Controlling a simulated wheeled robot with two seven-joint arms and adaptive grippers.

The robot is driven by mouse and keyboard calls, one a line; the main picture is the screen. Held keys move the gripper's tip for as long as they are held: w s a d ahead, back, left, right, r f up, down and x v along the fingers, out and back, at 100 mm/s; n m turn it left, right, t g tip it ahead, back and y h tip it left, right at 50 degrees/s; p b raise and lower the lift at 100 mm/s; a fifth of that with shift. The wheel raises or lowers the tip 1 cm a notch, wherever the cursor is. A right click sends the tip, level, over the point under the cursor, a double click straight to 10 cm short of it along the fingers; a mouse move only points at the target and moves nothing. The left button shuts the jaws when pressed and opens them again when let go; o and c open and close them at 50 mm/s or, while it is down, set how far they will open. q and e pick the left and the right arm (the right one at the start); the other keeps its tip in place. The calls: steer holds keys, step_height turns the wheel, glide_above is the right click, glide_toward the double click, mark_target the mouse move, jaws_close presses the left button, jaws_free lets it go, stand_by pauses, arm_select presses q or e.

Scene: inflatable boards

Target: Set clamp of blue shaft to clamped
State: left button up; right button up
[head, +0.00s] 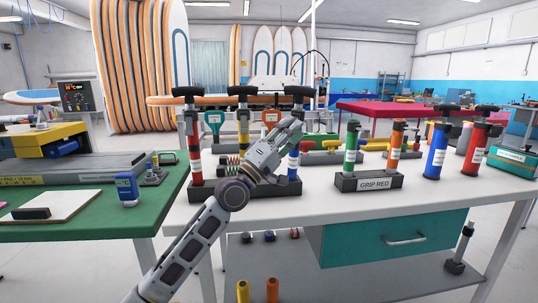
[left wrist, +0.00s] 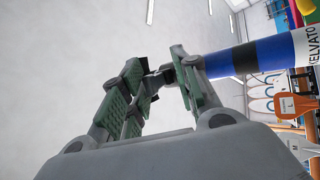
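The blue shaft (head: 293,166) stands upright at the right end of a dark rack, with a black T-shaped top (head: 299,92). My left gripper (head: 290,127) is in front of it and hides its middle part. The clamp's setting cannot be made out. My right gripper is not in view.
The rack (head: 260,188) also holds a red shaft (head: 194,145) and a yellow shaft (head: 243,130). A "GRIP RED" block (head: 368,183) with green and orange shafts stands to the right. Loose blue (head: 435,150) and red (head: 477,145) pumps stand further right. The front table edge is clear.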

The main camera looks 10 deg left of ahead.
arm_select(q)
steer(key=v, duration=1.1)
stand_by(0.6)
steer(key=shift+s+f, duration=0.1)
steer(key=shift+f, duration=0.05)
stand_by(0.4)
